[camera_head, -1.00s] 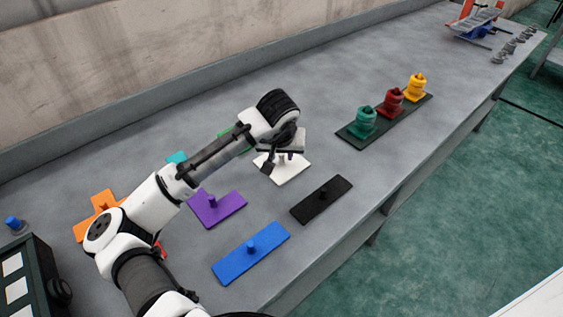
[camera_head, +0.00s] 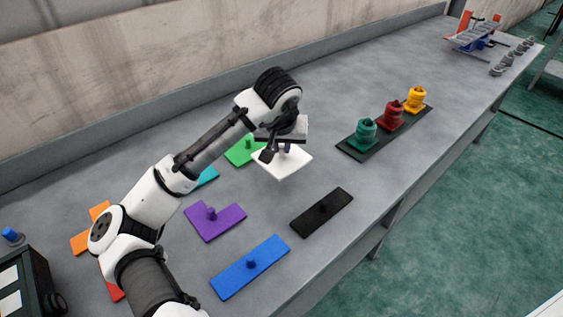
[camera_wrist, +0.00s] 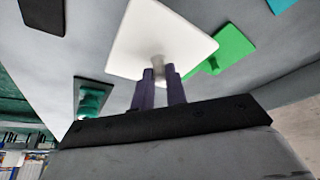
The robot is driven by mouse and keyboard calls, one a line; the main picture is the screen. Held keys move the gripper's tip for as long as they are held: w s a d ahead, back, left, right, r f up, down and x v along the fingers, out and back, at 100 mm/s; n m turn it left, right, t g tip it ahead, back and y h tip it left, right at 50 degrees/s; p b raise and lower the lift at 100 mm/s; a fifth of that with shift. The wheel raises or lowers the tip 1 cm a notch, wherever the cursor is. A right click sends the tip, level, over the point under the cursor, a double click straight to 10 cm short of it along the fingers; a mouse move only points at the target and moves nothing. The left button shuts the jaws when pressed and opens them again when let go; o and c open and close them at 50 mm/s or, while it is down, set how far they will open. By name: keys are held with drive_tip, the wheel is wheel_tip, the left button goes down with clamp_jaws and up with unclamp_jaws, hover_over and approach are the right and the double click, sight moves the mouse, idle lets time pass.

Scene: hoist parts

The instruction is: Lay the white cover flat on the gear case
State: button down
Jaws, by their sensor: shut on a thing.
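The white cover (camera_head: 283,163) is a flat square plate with a knob on top. My gripper (camera_head: 285,148) is shut on its knob and holds it level or nearly so above the bench. The wrist view shows the white cover (camera_wrist: 160,38) with its pale knob between my two purple fingers (camera_wrist: 159,85). I cannot tell for certain which thing is the gear case; a dark box with white panels (camera_head: 22,285) stands at the lower left, partly cut off by the picture edge.
Loose covers lie on the grey bench: black (camera_head: 322,212), blue (camera_head: 250,268), purple (camera_head: 215,220), green (camera_head: 242,151), teal (camera_head: 207,176) and orange (camera_head: 82,241). A dark green board (camera_head: 360,151) bears teal, red and yellow parts at right. Bare bench lies behind the arm.

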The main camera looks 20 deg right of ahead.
sight(281, 148)
wheel_tip(281, 148, up, 13)
drive_tip(key=shift+r+b, duration=0.15)
drive_tip(key=shift+b, duration=0.15)
